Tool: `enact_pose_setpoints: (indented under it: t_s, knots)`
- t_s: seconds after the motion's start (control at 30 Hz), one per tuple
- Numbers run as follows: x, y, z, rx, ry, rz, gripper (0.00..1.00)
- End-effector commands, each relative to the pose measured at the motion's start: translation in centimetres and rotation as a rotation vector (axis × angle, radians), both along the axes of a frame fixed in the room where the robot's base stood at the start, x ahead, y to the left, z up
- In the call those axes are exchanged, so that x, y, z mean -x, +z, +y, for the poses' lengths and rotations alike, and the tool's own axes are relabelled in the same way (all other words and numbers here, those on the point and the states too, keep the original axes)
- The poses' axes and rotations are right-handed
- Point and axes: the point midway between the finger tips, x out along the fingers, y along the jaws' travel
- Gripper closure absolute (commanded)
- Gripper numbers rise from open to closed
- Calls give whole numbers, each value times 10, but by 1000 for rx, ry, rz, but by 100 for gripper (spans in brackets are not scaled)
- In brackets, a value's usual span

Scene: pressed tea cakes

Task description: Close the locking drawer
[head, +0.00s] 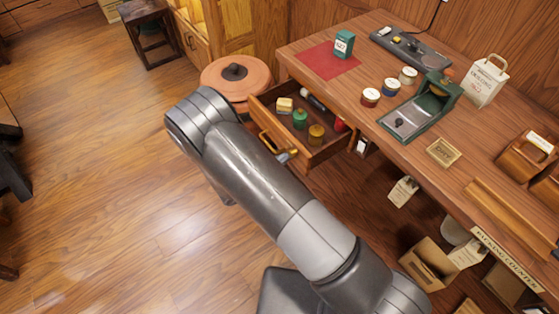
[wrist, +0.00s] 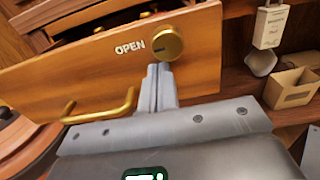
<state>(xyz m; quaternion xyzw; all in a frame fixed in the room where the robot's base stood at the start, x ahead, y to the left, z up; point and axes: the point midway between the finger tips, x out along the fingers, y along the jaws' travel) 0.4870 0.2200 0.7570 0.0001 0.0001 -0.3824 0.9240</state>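The wooden drawer (head: 322,151) stands pulled out from the counter, with several small items inside. Its front (wrist: 70,80) fills much of the wrist view, with a brass bar handle (wrist: 100,112) at the left. A round brass knob (wrist: 167,45) sits at the right, beside the word OPEN. My gripper (wrist: 157,70) has its two fingers together, with nothing seen between them. Its tips are just below the knob, at the drawer front; I cannot tell whether they touch. In the head view my gripper (head: 286,156) shows only partly beyond my arm.
The counter (head: 385,135) carries jars, a green slicer-like device (head: 425,105) and a paper bag (head: 487,82). A round terracotta-coloured stand (head: 235,78) is beside the drawer. Open boxes (head: 430,262) sit under the counter.

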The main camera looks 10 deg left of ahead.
Motion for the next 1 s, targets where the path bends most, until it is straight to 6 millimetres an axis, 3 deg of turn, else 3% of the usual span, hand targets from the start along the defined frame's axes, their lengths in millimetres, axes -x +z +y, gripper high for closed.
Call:
enact_pose_setpoints:
  t_s: [0.6,1.0]
  knots:
    - [-104,0,-105,2,-4,-1,100]
    - [-134,0,-134,1,-1,-1,100]
